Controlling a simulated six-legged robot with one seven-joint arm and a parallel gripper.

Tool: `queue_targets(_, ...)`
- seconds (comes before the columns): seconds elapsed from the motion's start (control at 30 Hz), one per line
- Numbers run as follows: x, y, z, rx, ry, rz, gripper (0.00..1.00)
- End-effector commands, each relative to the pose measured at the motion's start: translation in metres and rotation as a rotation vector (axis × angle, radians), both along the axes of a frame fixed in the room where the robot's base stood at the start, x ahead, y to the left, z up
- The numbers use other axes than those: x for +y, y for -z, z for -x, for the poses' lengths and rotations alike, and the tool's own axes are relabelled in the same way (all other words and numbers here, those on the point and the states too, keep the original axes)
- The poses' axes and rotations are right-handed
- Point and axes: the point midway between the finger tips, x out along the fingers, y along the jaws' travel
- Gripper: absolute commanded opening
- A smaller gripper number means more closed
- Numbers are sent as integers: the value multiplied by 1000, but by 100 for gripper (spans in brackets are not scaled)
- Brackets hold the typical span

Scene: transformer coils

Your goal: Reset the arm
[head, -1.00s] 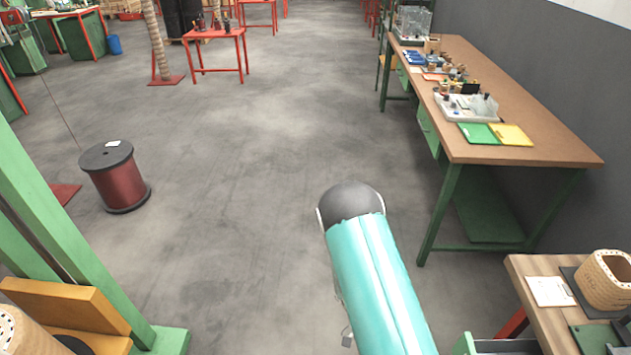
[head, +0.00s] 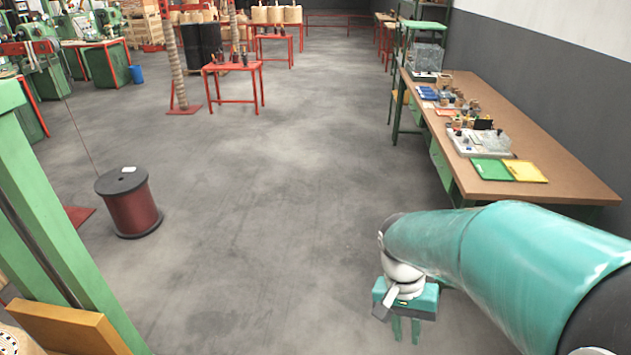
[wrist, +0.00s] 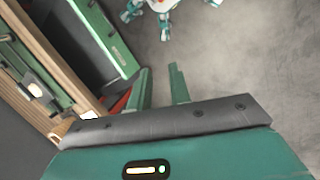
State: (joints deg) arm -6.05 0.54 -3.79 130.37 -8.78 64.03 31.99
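My gripper (head: 405,329) shows at the lower middle right of the head view, at the end of my teal arm. It points down over the bare grey floor, and its two fingers stand apart. In the wrist view the fingers of my gripper (wrist: 160,84) show with a gap and nothing between them. The gripper touches nothing that I can see.
A dark red wire spool (head: 132,208) stands on the floor at left. A green drawer (wrist: 95,35) shows in the wrist view. The middle floor is clear.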

Motion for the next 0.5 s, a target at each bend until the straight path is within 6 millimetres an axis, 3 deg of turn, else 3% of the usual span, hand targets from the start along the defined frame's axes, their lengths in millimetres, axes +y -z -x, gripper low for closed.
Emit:
queue_targets(0.1,3,-30,6,-122,-69,-52,20)
queue_targets(0.5,11,-111,35,-517,-339,-119,20)
